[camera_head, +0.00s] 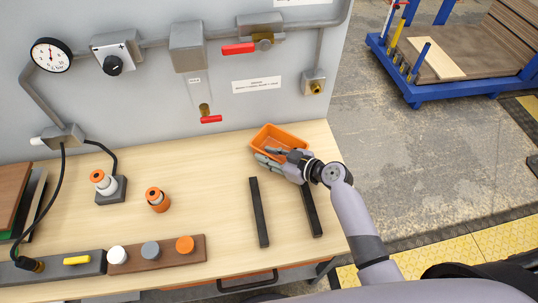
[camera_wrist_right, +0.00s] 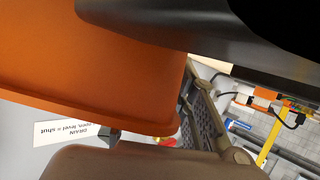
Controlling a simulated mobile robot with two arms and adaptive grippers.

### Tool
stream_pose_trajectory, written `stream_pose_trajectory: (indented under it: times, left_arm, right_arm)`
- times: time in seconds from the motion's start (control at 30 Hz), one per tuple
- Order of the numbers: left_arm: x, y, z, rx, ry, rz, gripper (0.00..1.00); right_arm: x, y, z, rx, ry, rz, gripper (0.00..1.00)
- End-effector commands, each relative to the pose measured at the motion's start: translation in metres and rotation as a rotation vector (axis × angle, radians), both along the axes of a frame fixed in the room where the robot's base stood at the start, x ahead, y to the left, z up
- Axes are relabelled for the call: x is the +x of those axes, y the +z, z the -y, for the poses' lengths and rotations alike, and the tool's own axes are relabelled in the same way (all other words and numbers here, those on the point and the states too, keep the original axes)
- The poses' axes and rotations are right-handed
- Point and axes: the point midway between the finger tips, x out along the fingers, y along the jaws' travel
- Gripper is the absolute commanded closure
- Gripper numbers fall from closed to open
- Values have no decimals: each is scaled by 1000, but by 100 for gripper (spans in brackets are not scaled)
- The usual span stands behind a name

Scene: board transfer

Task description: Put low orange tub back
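The low orange tub (camera_head: 281,132) is at the back right of the wooden workbench, close to the grey panel, with its open top facing up. My right gripper (camera_head: 268,156) is at the tub's near side, its fingers overlapping the rim. In the right wrist view the tub's orange wall (camera_wrist_right: 90,70) fills the left side. The gripper's dark finger crosses above it and a brownish finger crosses below, over the rim. Whether the fingers clamp the wall is unclear. The tub's underside is hidden, so I cannot tell whether it touches the bench. My left gripper is out of view.
Two dark bars (camera_head: 259,212) (camera_head: 311,210) lie on the bench in front of the tub. An orange-topped cylinder (camera_head: 157,200) and a brown block with several round knobs (camera_head: 157,254) stand to the left. Pipes and a red-handled valve (camera_head: 238,48) are on the panel.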

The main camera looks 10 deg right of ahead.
Motion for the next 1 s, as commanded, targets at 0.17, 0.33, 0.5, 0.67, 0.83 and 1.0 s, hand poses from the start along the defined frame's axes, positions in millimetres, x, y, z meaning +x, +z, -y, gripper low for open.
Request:
stream_pose_trajectory:
  times: [0.17, 0.33, 0.5, 0.67, 0.83, 1.0]
  left_arm:
    - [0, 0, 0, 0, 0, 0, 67]
    - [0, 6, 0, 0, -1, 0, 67]
    - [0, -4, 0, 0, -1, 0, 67]
    - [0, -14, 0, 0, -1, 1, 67]
    - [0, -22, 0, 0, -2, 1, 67]
    - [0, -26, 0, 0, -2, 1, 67]
  right_arm:
    - [0, 0, 0, 0, 0, 0, 75]
    - [-1, 5, 1, 1, 0, -1, 75]
    - [-21, 11, 19, -5, 1, 2, 75]
    - [-46, 24, 41, -5, 4, 0, 75]
    - [-67, 37, 62, -3, 1, 0, 75]
    - [-79, 46, 73, -1, 0, 1, 75]
